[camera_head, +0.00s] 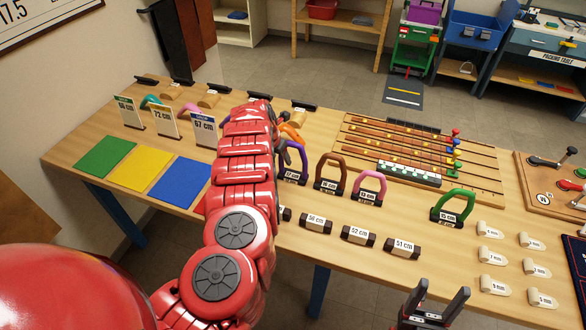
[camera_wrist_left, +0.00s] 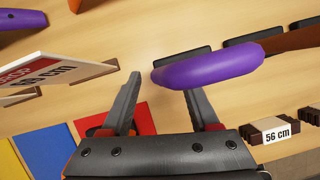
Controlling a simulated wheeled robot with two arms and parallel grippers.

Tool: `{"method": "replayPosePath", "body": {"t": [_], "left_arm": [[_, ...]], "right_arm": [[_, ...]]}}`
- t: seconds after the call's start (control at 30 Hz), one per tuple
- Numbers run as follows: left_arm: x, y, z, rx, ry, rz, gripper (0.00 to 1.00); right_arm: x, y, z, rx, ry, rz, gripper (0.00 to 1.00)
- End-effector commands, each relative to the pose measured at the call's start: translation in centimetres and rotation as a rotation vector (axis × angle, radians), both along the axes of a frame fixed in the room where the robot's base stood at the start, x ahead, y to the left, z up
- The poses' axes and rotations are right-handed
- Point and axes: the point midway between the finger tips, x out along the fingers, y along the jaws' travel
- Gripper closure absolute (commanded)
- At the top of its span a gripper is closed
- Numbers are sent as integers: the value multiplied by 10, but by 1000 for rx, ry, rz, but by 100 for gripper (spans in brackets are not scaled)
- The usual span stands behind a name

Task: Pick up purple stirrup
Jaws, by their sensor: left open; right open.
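The purple stirrup (camera_head: 299,154) stands on the table in the head view, just right of my left arm, which hides part of it. In the left wrist view its purple arch (camera_wrist_left: 210,68) lies across the tip of the right-hand finger. My left gripper (camera_wrist_left: 162,84) is open, with nothing held between its fingers. I cannot tell whether the finger touches the stirrup. In the head view my left gripper is mostly hidden behind my red arm. My right gripper (camera_head: 436,302) is open and empty in front of the table's near edge.
Brown (camera_head: 330,160), pink (camera_head: 371,176) and green (camera_head: 468,193) stirrups stand right of the purple one. Labelled blocks (camera_head: 358,236) line the front. Number cards (camera_head: 165,126) and green, yellow and blue mats (camera_head: 181,184) are left. A rack with rods (camera_head: 410,150) lies behind.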

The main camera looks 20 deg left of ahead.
Motion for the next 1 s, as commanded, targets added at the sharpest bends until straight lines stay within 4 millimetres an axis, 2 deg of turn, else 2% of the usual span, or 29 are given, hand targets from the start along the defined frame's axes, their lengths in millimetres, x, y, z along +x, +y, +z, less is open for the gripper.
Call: {"method": "replayPosePath", "body": {"t": [0.1, 0.3, 0.57, 0.9, 1.0], "left_arm": [[5, 4, -11, 8, -2, 2, 39], [9, -2, -21, 0, -2, -1, 39], [9, -3, -21, -2, -2, -1, 39], [9, -2, -21, -1, -2, 0, 100], [9, -2, -21, -1, -2, 0, 100]], "right_arm": [[0, 0, 0, 0, 0, 0, 34], [0, 0, 0, 0, 0, 0, 34], [0, 0, 0, 0, 0, 0, 34], [0, 0, 0, 0, 0, 0, 34], [0, 0, 0, 0, 0, 0, 34]]}}
